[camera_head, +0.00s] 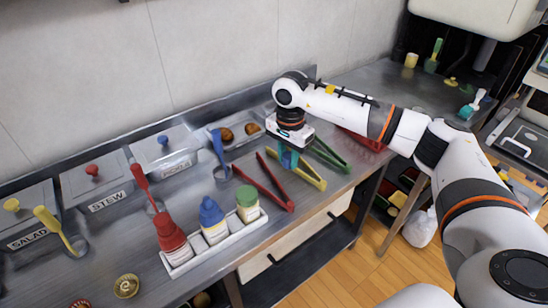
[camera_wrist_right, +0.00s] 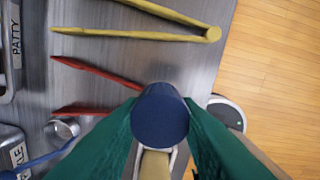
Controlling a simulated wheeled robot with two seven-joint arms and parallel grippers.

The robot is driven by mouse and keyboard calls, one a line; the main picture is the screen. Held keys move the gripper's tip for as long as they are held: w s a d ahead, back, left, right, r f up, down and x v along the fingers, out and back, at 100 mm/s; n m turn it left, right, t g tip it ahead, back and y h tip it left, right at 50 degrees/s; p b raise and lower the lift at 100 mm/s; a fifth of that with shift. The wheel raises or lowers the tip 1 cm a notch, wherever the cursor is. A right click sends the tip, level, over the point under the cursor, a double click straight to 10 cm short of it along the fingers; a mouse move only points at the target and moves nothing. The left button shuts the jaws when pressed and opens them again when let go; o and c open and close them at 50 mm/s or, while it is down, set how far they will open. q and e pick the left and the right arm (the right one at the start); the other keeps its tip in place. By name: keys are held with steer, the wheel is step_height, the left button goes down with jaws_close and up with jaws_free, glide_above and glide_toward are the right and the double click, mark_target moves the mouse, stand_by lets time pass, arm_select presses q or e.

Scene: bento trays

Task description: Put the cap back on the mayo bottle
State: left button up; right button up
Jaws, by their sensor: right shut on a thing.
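My right gripper (camera_head: 289,166) hangs above the counter near the red and yellow tongs, to the right of the bottle rack. In the wrist view its green fingers (camera_wrist_right: 160,128) are shut on a dark blue round piece (camera_wrist_right: 161,112), which looks like the cap. Three bottles stand upright in a white rack (camera_head: 232,234): a red one (camera_head: 171,236), a blue-topped one (camera_head: 211,218) and a green-topped one (camera_head: 247,204). Their labels are too small to read, so I cannot tell which is mayo. My left gripper is not in view.
Red tongs (camera_head: 270,188), yellow tongs (camera_head: 300,172) and green tongs (camera_head: 330,157) lie on the counter. Lidded containers labelled stew (camera_head: 98,186) and salad (camera_head: 30,215) stand at the back left, with ladles nearby. The counter's front edge drops to a wooden floor (camera_head: 330,265).

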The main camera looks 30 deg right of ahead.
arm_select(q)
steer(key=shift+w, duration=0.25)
arm_select(e)
steer(key=s+a+n, duration=1.2)
steer(key=s+n, duration=0.2)
steer(key=s, duration=0.2)
steer(key=shift+a+f, duration=0.15)
steer(key=shift+a, duration=0.2)
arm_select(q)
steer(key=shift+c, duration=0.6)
